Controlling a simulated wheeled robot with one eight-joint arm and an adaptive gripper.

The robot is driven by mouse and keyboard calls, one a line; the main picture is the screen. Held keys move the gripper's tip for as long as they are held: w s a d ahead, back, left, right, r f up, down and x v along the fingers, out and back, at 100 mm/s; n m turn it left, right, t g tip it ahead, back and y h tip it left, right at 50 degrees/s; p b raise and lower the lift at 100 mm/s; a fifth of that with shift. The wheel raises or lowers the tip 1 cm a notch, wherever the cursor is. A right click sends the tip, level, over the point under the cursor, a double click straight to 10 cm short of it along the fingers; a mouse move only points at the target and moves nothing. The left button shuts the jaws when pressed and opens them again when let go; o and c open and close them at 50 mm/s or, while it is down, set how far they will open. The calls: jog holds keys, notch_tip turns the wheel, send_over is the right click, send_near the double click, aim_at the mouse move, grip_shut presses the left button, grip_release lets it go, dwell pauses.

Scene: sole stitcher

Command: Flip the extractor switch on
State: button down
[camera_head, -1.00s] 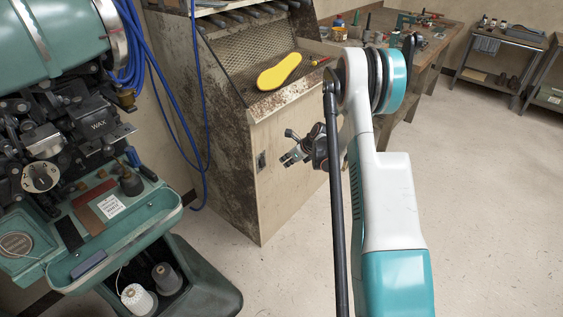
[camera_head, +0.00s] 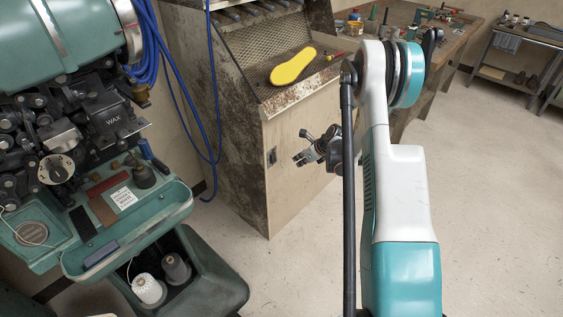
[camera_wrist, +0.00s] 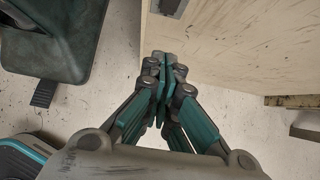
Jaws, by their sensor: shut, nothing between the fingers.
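The extractor switch (camera_head: 272,156) is a small dark plate on the pale wooden front panel of the extractor cabinet (camera_head: 305,175). Its lever position is too small to tell. In the wrist view a grey box, likely the switch (camera_wrist: 172,7), shows cut off at the top edge. My gripper (camera_head: 297,161) is in front of the panel, to the right of the switch in the head view, and apart from it. In the wrist view my gripper's fingertips (camera_wrist: 163,58) are together and empty, below the grey box.
A green stitching machine (camera_head: 60,140) with a tool tray (camera_head: 150,215) and thread spools (camera_head: 150,288) stands at the left. A yellow sole (camera_head: 293,66) lies on the cabinet's mesh. A workbench (camera_head: 455,45) is behind. The floor at the right is clear.

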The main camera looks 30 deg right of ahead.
aim_at(274, 158)
jog(key=w+r+b+x, duration=0.1)
jog(key=b+x, duration=0.4)
jog(key=x, duration=0.8)
jog(key=shift+w+a+r, duration=0.35)
jog(key=shift+w+a, duration=0.05)
jog(key=shift+w, duration=0.1)
jog(key=shift+w, duration=0.1)
jog(key=shift+w+a+f, duration=0.1)
jog(key=shift+w+f, duration=0.1)
jog(key=shift+w, duration=0.05)
jog(key=shift+r, duration=0.1)
